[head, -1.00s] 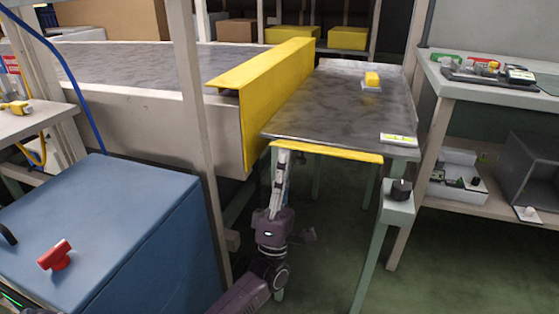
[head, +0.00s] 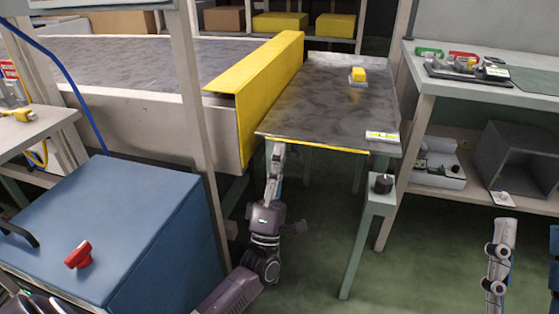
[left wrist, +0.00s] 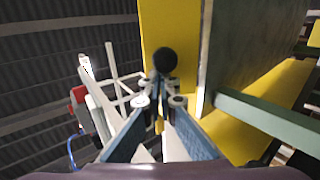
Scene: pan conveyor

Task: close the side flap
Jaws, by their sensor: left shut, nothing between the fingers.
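The grey metal side flap (head: 325,105) lies roughly level right of the yellow guard (head: 265,85), with a thin yellow strip (head: 318,147) along its near edge. My left gripper (head: 278,148) points up, shut and empty, at the left end of that near edge. Whether it touches the flap cannot be told. In the left wrist view my fingertips (left wrist: 160,102) are together below a dark round knob (left wrist: 165,60) in front of a yellow panel (left wrist: 168,22). My right gripper (head: 527,228) shows at the lower right, its fingers apart and empty.
A yellow block (head: 358,74) and a small white-and-yellow item (head: 382,137) lie on the flap. A blue cabinet (head: 125,230) is left of my arm; a workbench (head: 470,75) stands at right.

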